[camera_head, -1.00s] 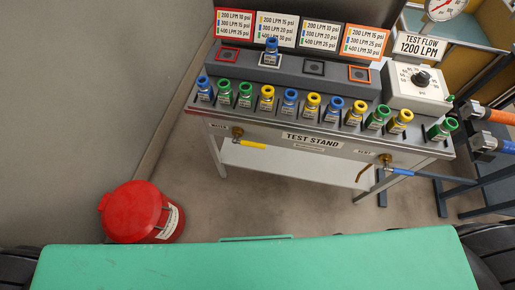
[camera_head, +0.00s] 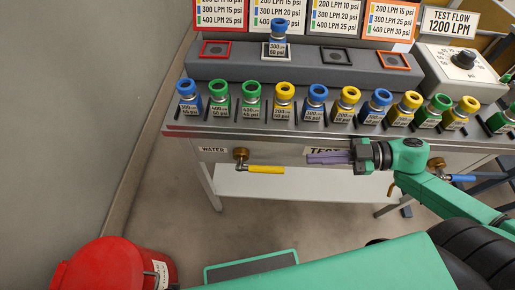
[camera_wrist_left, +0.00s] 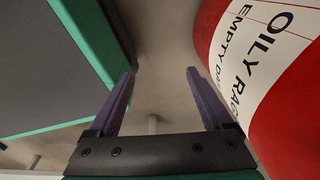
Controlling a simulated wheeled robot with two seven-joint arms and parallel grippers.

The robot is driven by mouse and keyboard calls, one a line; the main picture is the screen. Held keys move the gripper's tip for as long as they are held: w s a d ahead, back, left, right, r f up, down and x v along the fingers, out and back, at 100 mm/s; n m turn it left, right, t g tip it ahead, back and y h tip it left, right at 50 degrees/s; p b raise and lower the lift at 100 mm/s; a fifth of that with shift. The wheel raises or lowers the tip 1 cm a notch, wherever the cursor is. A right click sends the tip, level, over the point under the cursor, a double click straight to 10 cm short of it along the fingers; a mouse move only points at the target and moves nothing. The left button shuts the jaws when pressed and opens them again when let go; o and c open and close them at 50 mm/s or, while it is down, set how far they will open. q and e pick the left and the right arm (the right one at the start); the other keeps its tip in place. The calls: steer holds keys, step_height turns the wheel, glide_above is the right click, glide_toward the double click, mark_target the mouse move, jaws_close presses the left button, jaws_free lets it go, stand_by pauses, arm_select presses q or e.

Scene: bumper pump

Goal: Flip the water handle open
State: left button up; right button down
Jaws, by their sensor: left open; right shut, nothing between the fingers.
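The water handle is a yellow lever (camera_head: 266,169) on a brass valve (camera_head: 241,155) under the front edge of the test stand, beside the WATER label (camera_head: 212,149). It lies about level and points right. My right gripper (camera_head: 310,157) comes in from the right in the head view, with its purple fingers shut and empty. It is to the right of the yellow lever and apart from it, in front of the TEST STAND sign. My left gripper (camera_wrist_left: 163,95) shows only in the left wrist view, open and empty, beside a red oily-rag can (camera_wrist_left: 285,90).
The test stand (camera_head: 290,130) carries a row of blue, green and yellow nozzles and a grey block with coloured square frames. A blue-handled valve (camera_head: 462,178) is at the right. The red can (camera_head: 110,265) stands on the floor at lower left. Grey wall (camera_head: 80,110) is at the left.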

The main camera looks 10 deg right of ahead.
arm_select(q)
steer(key=s+d, duration=0.2)
steer(key=s, duration=0.3)
arm_select(e)
steer(key=b, duration=0.3)
glide_above(281, 170)
steer(key=f, duration=0.2)
arm_select(q)
steer(key=shift+w+a+f+b, duration=0.1)
steer(key=shift+w+f+b, duration=0.15)
steer(key=shift+f, duration=0.45)
steer(key=shift+w+a+f+b, duration=0.1)
steer(key=shift+w+f+b, duration=0.1)
steer(key=shift+w+f, duration=0.35)
steer(key=shift+w+a+f+b, duration=0.1)
steer(key=shift+w+f+b, duration=0.1)
steer(key=shift+f, duration=0.6)
arm_select(e)
steer(key=shift+f, duration=1.9)
arm_select(q)
steer(key=shift+f, duration=0.1)
arm_select(e)
steer(key=shift+f, duration=0.15)
